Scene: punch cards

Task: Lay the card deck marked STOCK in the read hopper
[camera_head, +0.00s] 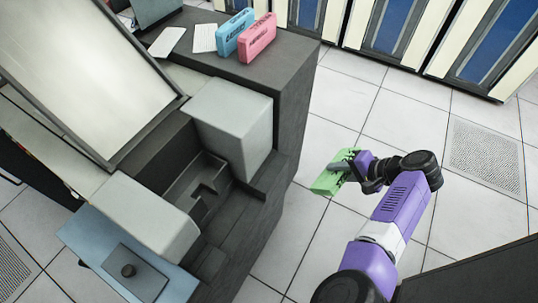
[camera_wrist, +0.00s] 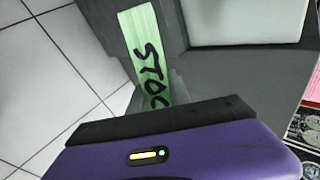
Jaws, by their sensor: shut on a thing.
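The green card deck (camera_head: 325,184) is in my gripper (camera_head: 352,170), held in the air over the floor to the right of the dark machine. In the wrist view the deck (camera_wrist: 143,35) shows the black letters STOC, with the rest hidden behind my gripper (camera_wrist: 165,92). My gripper is shut on the deck. A dark open recess (camera_head: 210,168) with a notched floor, between two light grey housings on the machine, looks like the read hopper. It is empty. The deck is apart from it, to its right.
The grey housings (camera_head: 232,125) and (camera_head: 160,215) rise on both sides of the recess. A blue deck (camera_head: 233,35) and a pink deck (camera_head: 258,40) stand on the machine's far top beside white cards (camera_head: 203,38). Tiled floor (camera_head: 315,235) lies clear between machine and arm.

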